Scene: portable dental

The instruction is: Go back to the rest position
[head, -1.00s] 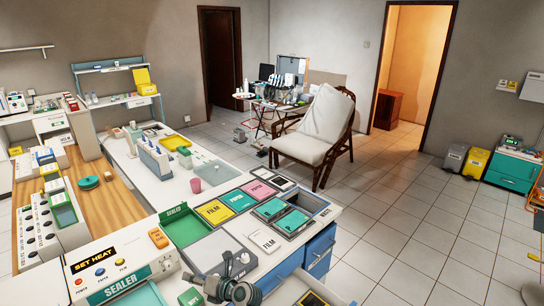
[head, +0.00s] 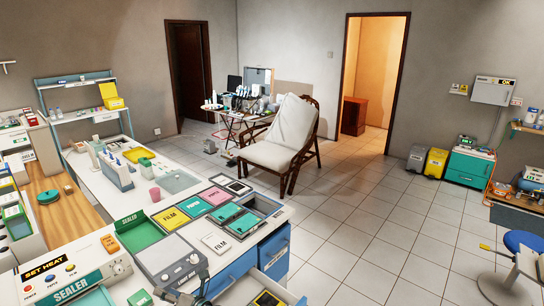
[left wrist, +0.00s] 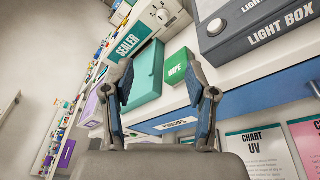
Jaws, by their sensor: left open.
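My left gripper (head: 192,288) shows at the bottom edge of the head view, in front of the grey light box (head: 170,258). It also shows in the left wrist view (left wrist: 161,82), where its two fingers stand apart with nothing between them. Beyond the fingers are a teal box (left wrist: 146,72) by the sealer (left wrist: 150,20) and a green wipe box (left wrist: 177,67), both on the counter. The gripper looks apart from them. My right gripper is in neither view.
The white counter (head: 150,210) carries film trays and a pink cup (head: 155,194). An open drawer (head: 262,284) sticks out at its front. A cushioned chair (head: 283,140) stands beyond. Tiled floor (head: 370,220) is free to the right. A blue-topped stool (head: 522,243) stands at far right.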

